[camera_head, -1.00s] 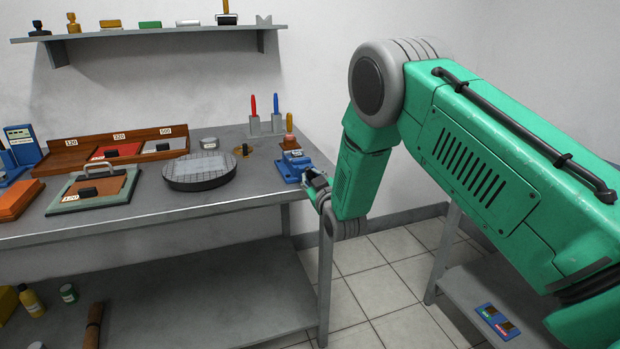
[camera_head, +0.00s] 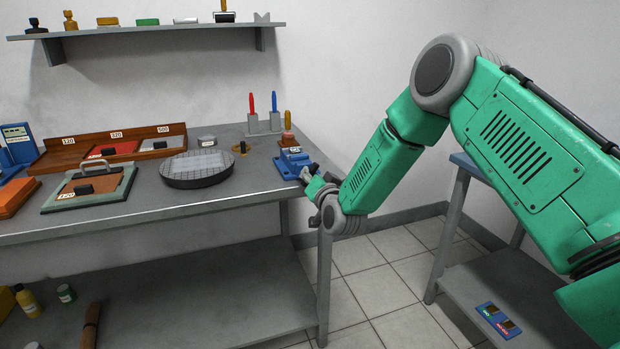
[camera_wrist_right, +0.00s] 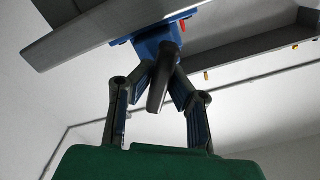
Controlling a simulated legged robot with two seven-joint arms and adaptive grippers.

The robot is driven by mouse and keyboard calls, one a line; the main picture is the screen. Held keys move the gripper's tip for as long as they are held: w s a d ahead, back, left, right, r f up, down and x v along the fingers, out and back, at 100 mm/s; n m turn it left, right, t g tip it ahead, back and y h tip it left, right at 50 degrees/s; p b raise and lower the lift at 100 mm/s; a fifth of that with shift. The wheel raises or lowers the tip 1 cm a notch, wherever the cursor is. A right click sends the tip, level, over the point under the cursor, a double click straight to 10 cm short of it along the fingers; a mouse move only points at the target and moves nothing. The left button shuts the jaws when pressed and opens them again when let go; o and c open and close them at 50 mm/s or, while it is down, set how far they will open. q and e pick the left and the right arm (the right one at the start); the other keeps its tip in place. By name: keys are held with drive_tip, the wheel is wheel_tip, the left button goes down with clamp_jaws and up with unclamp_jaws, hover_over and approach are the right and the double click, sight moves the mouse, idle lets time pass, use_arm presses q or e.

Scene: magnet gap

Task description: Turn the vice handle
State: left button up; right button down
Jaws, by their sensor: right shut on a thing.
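The blue vice (camera_head: 291,161) sits on the grey bench at its right front corner. My right gripper (camera_head: 312,174) reaches it from the right, at the bench edge. In the right wrist view the blue vice body (camera_wrist_right: 158,42) is ahead of the gripper, and its dark handle (camera_wrist_right: 163,78) points toward the camera. The two fingers of my right gripper (camera_wrist_right: 163,85) are closed in on either side of the handle, gripping it. The gripper partly hides the vice front in the head view. My left gripper is not in view.
The grey bench (camera_head: 190,212) carries a round dark plate (camera_head: 197,182), a green-framed board (camera_head: 118,187) and a wooden rack (camera_head: 66,158). Upright tools in grey holders (camera_head: 254,124) stand behind the vice. A lower side table (camera_head: 465,285) stands to the right.

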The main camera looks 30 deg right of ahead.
drive_tip(key=m+b, duration=0.1)
drive_tip(key=m, duration=0.1)
drive_tip(key=f+m, duration=0.1)
drive_tip(key=m, duration=0.1)
drive_tip(key=shift+s+f+b, duration=0.1)
drive_tip(key=shift+s+b, duration=0.05)
drive_tip(key=shift+b, duration=0.25)
drive_tip(key=shift+m+b, duration=0.85)
drive_tip(key=shift+m, duration=1.05)
drive_tip(key=c, duration=1.7)
unclamp_jaws()
drive_tip(key=shift+c, duration=0.2)
drive_tip(key=shift+o, duration=1)
drive_tip(key=shift+w, duration=0.2)
drive_tip(key=shift+r, duration=0.25)
drive_tip(key=shift+r, duration=0.1)
